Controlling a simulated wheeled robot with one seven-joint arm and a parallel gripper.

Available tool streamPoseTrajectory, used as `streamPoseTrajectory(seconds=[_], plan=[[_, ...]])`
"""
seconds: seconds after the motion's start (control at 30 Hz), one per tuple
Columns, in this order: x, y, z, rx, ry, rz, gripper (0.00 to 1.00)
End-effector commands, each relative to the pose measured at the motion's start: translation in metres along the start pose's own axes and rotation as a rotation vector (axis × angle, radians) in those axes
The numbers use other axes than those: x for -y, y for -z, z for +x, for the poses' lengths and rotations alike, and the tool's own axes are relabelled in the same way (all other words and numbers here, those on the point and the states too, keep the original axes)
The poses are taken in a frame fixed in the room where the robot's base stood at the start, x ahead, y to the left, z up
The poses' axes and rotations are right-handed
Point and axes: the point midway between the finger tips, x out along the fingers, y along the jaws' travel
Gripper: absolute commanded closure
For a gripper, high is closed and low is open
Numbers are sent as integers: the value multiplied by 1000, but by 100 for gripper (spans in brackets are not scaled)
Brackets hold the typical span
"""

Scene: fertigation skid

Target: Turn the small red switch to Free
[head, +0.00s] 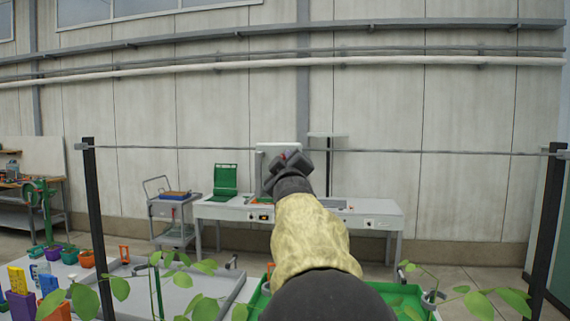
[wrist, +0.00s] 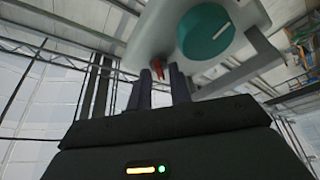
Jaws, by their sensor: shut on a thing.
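The fingers hide part of the switch, and I cannot read any position label. In the head view my gripper (head: 284,166) is at the end of my outstretched arm, in front of a pale cabinet. The switch itself is not clear there.
A large teal knob (wrist: 206,35) with a white line sits on the same box, close to the right of my fingers. A white bench (head: 375,211) stands behind my arm. A trolley (head: 172,210) is at left, and green plants (head: 180,279) are in front.

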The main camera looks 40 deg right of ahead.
Motion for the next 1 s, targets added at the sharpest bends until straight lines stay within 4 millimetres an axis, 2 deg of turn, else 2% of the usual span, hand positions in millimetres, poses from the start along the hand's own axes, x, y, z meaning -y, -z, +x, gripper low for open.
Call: streamPoseTrajectory(seconds=[0.2,0.23,0.27,0.67,0.77,1.0], plan=[[0,0,0,0,-1,0,100],[0,0,0,0,-1,0,74],[0,0,0,0,-1,0,71],[0,0,-5,-1,-1,2,71],[1,-1,-15,-1,-2,3,71],[2,-2,-53,-3,-3,4,71]])
